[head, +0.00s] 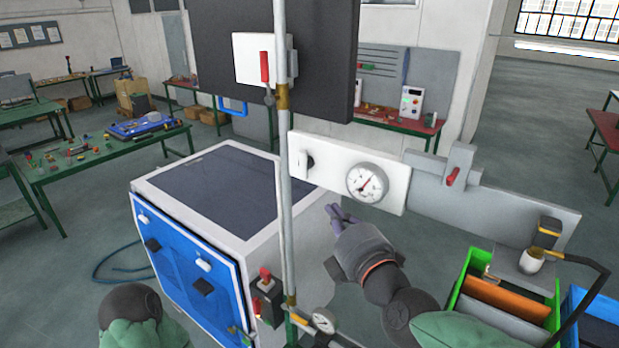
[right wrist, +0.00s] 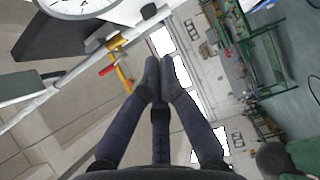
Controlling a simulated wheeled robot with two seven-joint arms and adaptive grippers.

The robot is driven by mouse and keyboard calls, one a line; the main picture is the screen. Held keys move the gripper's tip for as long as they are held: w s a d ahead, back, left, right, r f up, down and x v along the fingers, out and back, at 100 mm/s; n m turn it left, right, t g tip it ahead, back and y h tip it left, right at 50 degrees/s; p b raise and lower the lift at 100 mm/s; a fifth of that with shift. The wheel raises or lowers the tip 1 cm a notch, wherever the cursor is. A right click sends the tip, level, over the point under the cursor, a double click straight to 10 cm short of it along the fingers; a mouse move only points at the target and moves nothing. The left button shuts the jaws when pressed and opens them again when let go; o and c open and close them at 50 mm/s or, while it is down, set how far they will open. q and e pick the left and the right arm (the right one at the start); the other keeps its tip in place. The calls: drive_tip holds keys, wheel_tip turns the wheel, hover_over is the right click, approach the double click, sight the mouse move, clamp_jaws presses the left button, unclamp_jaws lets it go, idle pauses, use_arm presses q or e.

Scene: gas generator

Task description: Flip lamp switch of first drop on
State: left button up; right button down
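A white panel (head: 335,170) carries a black knob-like switch (head: 308,161) at its left and a round gauge (head: 367,184). I cannot tell for sure which part is the lamp switch of the first drop. My right gripper (head: 334,210) is below the panel, apart from it, with its fingers together. In the right wrist view the fingertips (right wrist: 161,80) meet with nothing visible between them. Part of my left arm shows at the lower left, but the left gripper is out of view.
A vertical pipe (head: 283,130) stands left of the panel. A red lever (head: 265,67) is on a white plate above. A grey box with a red handle (head: 452,177) is at the right. The generator cabinet (head: 195,270) stands left; coloured bins (head: 495,300) are lower right.

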sight(305, 173)
drive_tip(key=x, duration=1.4)
drive_tip(key=shift+p, duration=0.35)
drive_tip(key=shift+f, duration=0.1)
